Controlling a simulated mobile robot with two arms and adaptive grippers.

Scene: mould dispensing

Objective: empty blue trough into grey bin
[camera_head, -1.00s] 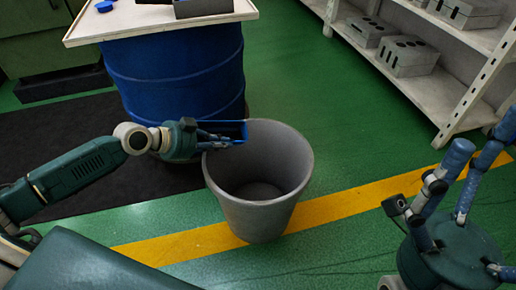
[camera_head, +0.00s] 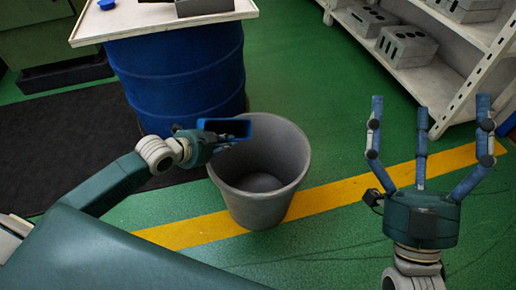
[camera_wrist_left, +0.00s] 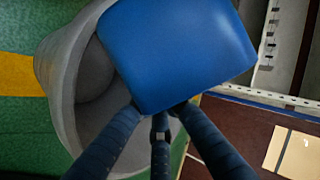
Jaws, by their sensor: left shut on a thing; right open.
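The blue trough (camera_head: 226,127) is at the back left rim of the grey bin (camera_head: 262,205) in the head view. My left gripper (camera_head: 208,140) is shut on the trough and holds it at the bin's mouth. In the left wrist view the trough (camera_wrist_left: 178,50) fills the top middle, its smooth blue surface towards the camera, with the bin (camera_wrist_left: 62,85) behind it. What the trough contains is hidden. The bin stands upright on the floor; its visible inside looks empty. My right gripper (camera_head: 425,140) is open and empty, fingers pointing up, right of the bin.
A blue drum (camera_head: 180,80) with a pale board (camera_head: 160,22) on top stands behind the bin. A shelf (camera_head: 440,80) with grey blocks is at the back right. A yellow line (camera_head: 345,190) crosses the green floor. A dark mat (camera_head: 60,140) lies left.

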